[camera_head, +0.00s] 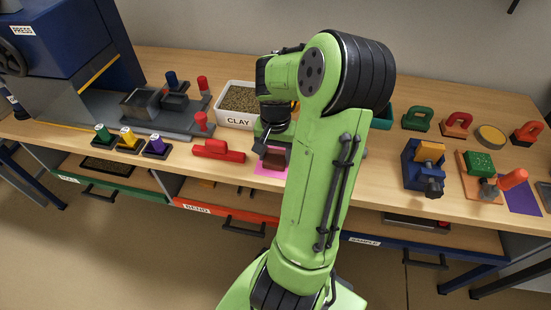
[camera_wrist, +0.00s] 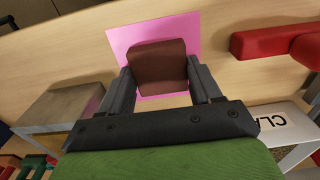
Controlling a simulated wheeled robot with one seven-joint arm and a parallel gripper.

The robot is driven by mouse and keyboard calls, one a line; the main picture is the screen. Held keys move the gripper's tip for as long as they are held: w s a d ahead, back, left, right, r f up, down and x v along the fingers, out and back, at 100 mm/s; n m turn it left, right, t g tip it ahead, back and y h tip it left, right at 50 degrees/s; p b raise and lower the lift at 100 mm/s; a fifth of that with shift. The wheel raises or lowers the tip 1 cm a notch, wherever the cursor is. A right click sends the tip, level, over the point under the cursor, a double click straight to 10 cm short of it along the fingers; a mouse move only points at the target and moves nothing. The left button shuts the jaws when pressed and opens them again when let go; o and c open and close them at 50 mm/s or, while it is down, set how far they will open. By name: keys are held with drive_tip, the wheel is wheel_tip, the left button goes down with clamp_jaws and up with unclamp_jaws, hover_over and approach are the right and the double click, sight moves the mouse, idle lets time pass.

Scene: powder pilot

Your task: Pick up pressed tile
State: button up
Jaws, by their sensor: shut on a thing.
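The pressed tile, a reddish-brown square block (camera_wrist: 158,66), sits between the two fingers of my gripper (camera_wrist: 160,85) in the wrist view. My gripper is shut on it, one finger against each side. A pink sheet (camera_wrist: 185,28) lies behind the tile on the wooden table. In the head view the brown tile (camera_head: 273,159) shows at my gripper (camera_head: 272,150), over the pink sheet (camera_head: 270,172) near the table's front edge. My green arm hides part of this area. I cannot tell whether the tile touches the sheet.
A white CLAY bin (camera_head: 236,119) stands behind my gripper. A red tool (camera_head: 218,151) lies to the left. A blue press (camera_head: 60,50) stands at far left. Clamps with blocks, one a blue clamp (camera_head: 424,170), and several coloured handles stand at right.

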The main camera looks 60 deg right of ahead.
sight(277, 155)
wheel_tip(277, 155, up, 10)
drive_tip(key=p, duration=0.4)
drive_tip(key=shift+r, duration=0.1)
drive_tip(key=shift+d, duration=0.1)
drive_tip(key=s+d+r+n, duration=0.7)
drive_tip(key=s+d+n, duration=0.3)
drive_tip(key=n, duration=0.8)
wheel_tip(277, 155, down, 10)
drive_tip(key=b, duration=0.6)
drive_tip(key=shift+w+f, duration=0.1)
drive_tip(key=shift+f, duration=0.1)
drive_tip(key=shift+r, duration=0.15)
